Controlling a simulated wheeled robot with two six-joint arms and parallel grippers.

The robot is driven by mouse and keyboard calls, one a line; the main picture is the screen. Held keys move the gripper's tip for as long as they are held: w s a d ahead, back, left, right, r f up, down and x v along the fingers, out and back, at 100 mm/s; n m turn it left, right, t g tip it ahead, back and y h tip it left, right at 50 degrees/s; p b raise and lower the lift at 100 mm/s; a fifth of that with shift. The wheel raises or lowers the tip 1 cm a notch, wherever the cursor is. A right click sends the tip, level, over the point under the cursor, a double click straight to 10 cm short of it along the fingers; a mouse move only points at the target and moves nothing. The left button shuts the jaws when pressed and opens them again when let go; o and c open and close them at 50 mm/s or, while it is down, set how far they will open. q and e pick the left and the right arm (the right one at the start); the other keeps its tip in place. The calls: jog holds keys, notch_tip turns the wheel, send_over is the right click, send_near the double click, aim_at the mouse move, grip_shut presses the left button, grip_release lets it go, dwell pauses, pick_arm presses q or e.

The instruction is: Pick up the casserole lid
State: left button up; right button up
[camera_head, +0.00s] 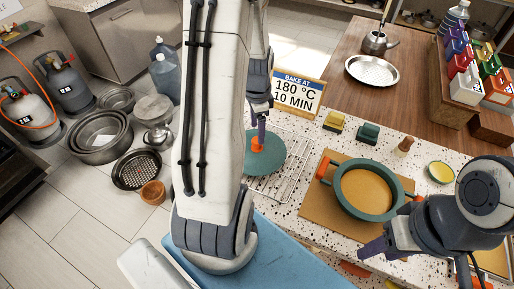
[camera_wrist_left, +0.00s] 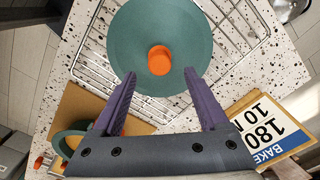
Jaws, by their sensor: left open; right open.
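The teal casserole lid (camera_head: 268,163) with an orange knob lies on a wire rack on the speckled counter. In the left wrist view the lid (camera_wrist_left: 125,42) is seen from above with its orange knob (camera_wrist_left: 160,60). My left gripper (camera_head: 260,133) is open and points down over the lid, close to the knob. In the left wrist view its purple fingertips (camera_wrist_left: 157,77) are spread to either side, apart from the knob. The teal casserole (camera_head: 347,202) with orange handles sits on a cork board to the right. My right gripper (camera_head: 377,247) is open at the lower right, near the casserole.
The wire rack (camera_head: 292,172) lies under the lid. A "BAKE AT 180 °C 10 MIN" sign (camera_head: 299,94) stands behind it. Yellow (camera_head: 334,121) and teal (camera_head: 367,132) small blocks stand behind the casserole. The cork board (camera_head: 312,207) has some bare room.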

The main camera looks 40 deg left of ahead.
aim_at(257, 146)
pick_arm(q)
jog(key=shift+f+p, duration=0.85)
jog(key=shift+f, duration=2.05)
grip_shut()
